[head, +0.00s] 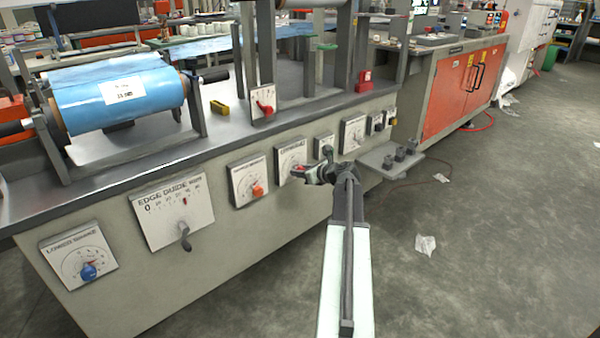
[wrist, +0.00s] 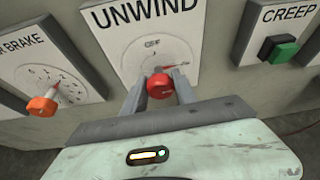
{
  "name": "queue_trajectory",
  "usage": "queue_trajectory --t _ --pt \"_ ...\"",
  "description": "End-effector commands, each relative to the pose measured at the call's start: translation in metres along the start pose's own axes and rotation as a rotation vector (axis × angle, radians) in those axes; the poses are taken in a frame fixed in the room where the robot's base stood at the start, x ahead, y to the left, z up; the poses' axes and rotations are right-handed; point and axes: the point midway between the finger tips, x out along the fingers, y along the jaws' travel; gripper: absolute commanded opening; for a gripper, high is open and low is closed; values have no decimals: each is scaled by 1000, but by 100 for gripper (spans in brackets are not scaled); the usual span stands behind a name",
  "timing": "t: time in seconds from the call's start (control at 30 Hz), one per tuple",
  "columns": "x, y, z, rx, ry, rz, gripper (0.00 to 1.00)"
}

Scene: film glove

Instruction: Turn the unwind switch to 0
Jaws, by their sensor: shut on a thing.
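The unwind switch is a red knob (wrist: 160,87) on a white panel (wrist: 135,40) headed UNWIND. My gripper (wrist: 160,90) has a finger on each side of the knob and is shut on it. The dial reads what looks like OFF at the top. A thin red pointer mark above the knob points to the right, toward small lettering that I cannot read. In the head view my gripper (head: 308,172) is at the unwind panel (head: 290,153) on the machine's front, and a bit of the red knob (head: 299,168) shows. No clear 0 is legible on this dial.
Left of the switch is a brake panel with an orange knob (wrist: 42,106). The floor (head: 470,230) in front is mostly clear.

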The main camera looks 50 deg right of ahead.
Motion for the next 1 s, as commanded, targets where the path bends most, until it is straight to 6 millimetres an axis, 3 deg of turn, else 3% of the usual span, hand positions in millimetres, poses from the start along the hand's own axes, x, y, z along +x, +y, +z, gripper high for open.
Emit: queue_trajectory --t 1.0 --pt "4 6 -4 -817 -5 -338 0"
